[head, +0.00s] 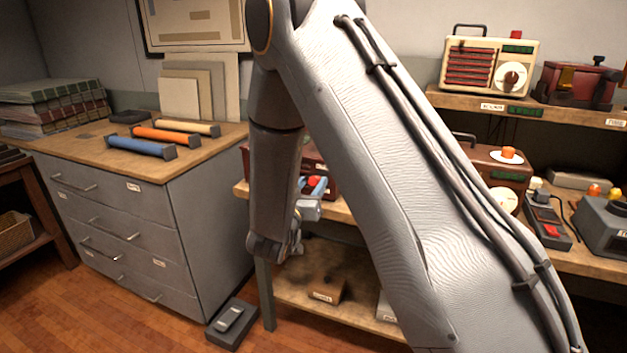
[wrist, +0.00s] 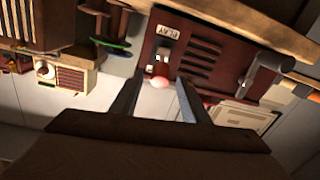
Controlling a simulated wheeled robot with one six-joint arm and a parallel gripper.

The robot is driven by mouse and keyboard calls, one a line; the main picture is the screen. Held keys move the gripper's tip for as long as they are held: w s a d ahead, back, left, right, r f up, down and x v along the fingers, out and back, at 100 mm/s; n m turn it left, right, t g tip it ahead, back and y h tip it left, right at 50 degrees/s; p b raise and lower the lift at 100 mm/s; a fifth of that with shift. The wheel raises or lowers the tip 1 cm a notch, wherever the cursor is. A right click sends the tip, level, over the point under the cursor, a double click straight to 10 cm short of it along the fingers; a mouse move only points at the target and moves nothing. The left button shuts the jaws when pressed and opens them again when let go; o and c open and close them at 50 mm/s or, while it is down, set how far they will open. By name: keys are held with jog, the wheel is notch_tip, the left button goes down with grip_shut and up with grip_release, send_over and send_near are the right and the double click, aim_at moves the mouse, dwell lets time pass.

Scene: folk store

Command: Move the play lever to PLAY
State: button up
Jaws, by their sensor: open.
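The dark red machine (wrist: 205,62) fills the middle of the wrist view, with slots and a white PLAY label (wrist: 167,32). The play lever's round reddish knob (wrist: 159,82) shows between my gripper's fingertips. It is at the opposite end of the slot from the PLAY label. My gripper (wrist: 158,77) is open, one finger on each side of the knob; I cannot tell whether either touches it. In the head view the machine (head: 318,165) is mostly hidden behind my arm, and a red knob (head: 313,181) shows beside my gripper (head: 307,203).
A cream radio (head: 490,68) stands on the upper shelf at right. A drawer cabinet (head: 125,220) stands at left. The wooden floor before it is mostly clear.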

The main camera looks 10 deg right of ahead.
jog(key=shift+x, duration=1.15)
grip_shut()
